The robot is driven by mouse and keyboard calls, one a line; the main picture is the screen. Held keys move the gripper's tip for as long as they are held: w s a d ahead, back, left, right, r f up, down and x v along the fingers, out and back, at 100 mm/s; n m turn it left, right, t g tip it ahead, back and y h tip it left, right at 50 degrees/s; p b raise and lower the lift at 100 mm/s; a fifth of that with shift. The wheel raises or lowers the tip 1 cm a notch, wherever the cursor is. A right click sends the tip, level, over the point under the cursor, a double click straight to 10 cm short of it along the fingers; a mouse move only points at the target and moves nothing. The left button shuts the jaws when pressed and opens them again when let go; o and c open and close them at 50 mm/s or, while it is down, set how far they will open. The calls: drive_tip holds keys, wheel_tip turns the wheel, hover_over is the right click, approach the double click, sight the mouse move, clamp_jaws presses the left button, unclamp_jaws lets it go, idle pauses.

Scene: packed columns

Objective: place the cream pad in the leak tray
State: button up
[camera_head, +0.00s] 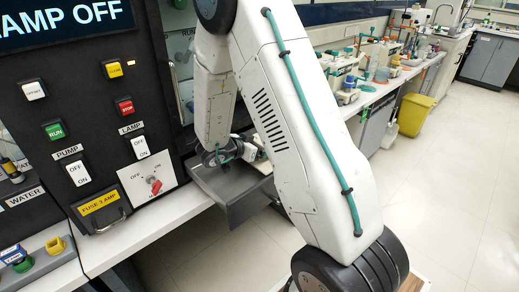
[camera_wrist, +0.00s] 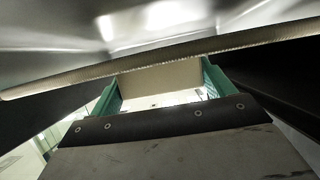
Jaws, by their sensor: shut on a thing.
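In the wrist view, the cream pad (camera_wrist: 160,82) is a flat tan piece between the two green-lined fingers of my gripper (camera_wrist: 160,88). My gripper is shut on it. In the head view, my gripper (camera_head: 236,152) is small and partly hidden by my own arm, just above a dark grey tray-like ledge (camera_head: 232,205) that juts from the black panel. This may be the leak tray; its inside is mostly hidden. I cannot make out the pad in the head view.
The black control panel (camera_head: 85,125) with switches stands at the left, above a white counter edge (camera_head: 150,215). In the wrist view, a shiny metal surface (camera_wrist: 150,22) with a pale edge crosses close above the pad. A yellow bin (camera_head: 414,114) stands far right. Open floor lies right.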

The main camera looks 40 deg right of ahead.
drive_tip(key=shift+f, duration=0.8)
drive_tip(key=shift+f, duration=0.25)
drive_tip(key=shift+s+f, duration=0.1)
drive_tip(key=shift+s+f, duration=0.2)
drive_tip(key=shift+f, duration=0.1)
drive_tip(key=o, duration=0.9)
drive_tip(key=shift+r, duration=0.3)
drive_tip(key=v, duration=0.7)
drive_tip(key=shift+w+a+r, duration=0.15)
drive_tip(key=shift+a+r, duration=0.05)
drive_tip(key=shift+r, duration=0.25)
